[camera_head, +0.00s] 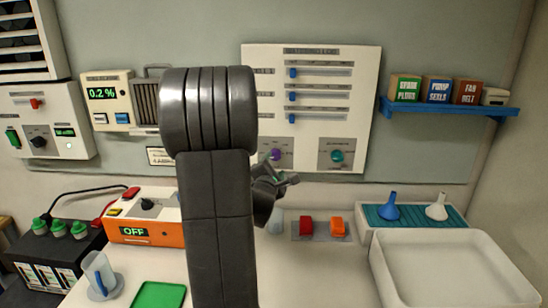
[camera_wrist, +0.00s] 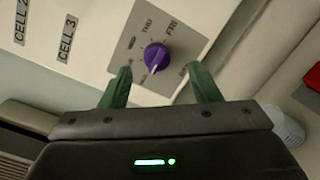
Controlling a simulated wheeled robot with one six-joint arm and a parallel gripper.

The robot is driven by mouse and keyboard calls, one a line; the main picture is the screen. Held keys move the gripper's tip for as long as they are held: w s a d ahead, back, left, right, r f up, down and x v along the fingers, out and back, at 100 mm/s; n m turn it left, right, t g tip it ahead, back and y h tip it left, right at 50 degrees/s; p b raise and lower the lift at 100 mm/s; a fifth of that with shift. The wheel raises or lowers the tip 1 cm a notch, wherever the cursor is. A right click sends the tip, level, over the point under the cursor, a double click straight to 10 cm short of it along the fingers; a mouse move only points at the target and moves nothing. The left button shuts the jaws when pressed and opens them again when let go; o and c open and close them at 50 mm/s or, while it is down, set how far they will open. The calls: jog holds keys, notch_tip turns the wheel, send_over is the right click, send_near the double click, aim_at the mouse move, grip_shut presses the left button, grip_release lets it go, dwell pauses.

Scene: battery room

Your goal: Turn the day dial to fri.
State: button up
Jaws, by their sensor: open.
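The day dial is a purple knob (camera_head: 275,154) at the lower left of the white wall panel (camera_head: 362,90). In the wrist view the purple knob (camera_wrist: 157,56) sits on a grey plate with day labels around it; THU and FRI are readable at its upper side. A pale mark shows on the knob's lower edge, but I cannot tell for sure which label it points to. My gripper (camera_wrist: 159,68) is open, its two green fingers apart below and either side of the knob, not visibly touching it. In the head view my gripper (camera_head: 288,181) is partly hidden by my arm.
A teal knob (camera_head: 337,156) is right of the purple one, with blue sliders above. An orange device (camera_head: 150,234) reading OFF stands left of my arm.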

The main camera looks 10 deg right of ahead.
aim_at(274, 158)
jog(key=x, duration=0.2)
jog(key=a+x, duration=0.1)
jog(key=x, duration=0.1)
jog(key=shift+w+p, duration=0.3)
jog(key=shift+p, duration=0.1)
jog(key=shift+x, duration=0.8)
jog(key=shift+s, duration=0.1)
jog(key=c, duration=1)
